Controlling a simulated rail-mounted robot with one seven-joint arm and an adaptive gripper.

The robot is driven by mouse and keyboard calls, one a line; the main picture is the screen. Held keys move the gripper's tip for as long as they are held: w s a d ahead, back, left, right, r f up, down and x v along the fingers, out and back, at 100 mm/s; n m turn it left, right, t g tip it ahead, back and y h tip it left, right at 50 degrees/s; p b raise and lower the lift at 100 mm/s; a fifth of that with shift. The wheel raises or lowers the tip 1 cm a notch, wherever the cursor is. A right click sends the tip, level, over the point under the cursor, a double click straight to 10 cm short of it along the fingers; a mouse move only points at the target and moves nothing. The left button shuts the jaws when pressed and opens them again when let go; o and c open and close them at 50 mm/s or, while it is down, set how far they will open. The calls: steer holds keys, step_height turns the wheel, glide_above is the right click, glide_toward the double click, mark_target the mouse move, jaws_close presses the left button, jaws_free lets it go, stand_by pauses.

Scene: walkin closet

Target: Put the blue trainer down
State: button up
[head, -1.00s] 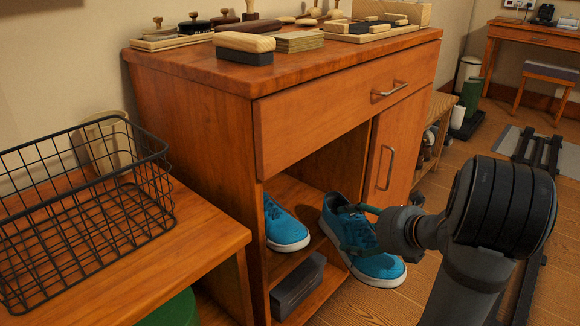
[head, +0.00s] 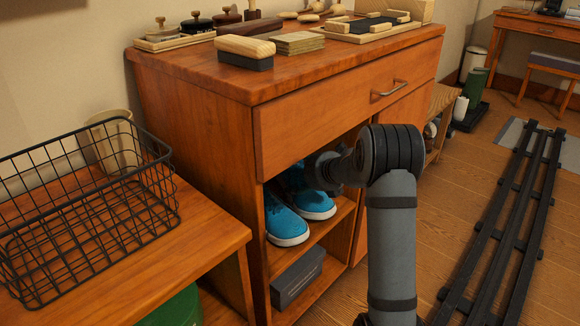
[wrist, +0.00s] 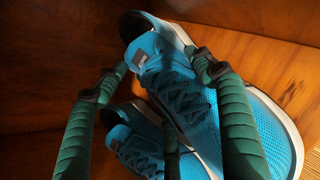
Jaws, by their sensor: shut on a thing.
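The blue trainer (head: 318,205) in my gripper (head: 322,172) is inside the open compartment of the wooden cabinet, toe facing out. In the wrist view the same trainer (wrist: 180,85) lies between the green-wrapped fingers of my gripper (wrist: 155,68), which are shut on it. A second blue trainer (head: 285,222) stands on the compartment shelf just left of it; it shows in the wrist view too (wrist: 138,145). The held trainer appears at or just above the shelf; I cannot tell whether its sole touches. My wrist hides part of its upper.
The cabinet (head: 200,120) has a drawer above the compartment and a door at right. A dark grey box (head: 298,277) lies on the level below. A black wire basket (head: 90,225) stands on the lower table at left. Brushes and blocks cover the cabinet top.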

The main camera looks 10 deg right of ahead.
mark_target(290, 170)
steer(key=w, duration=0.1)
steer(key=w+a+p, duration=0.1)
steer(key=w, duration=0.2)
steer(key=shift+a+f, duration=0.25)
steer(key=shift+a, duration=0.1)
steer(key=shift+s, duration=0.15)
steer(key=o, duration=1.7)
steer(key=p+v, duration=0.3)
steer(key=v, duration=0.9)
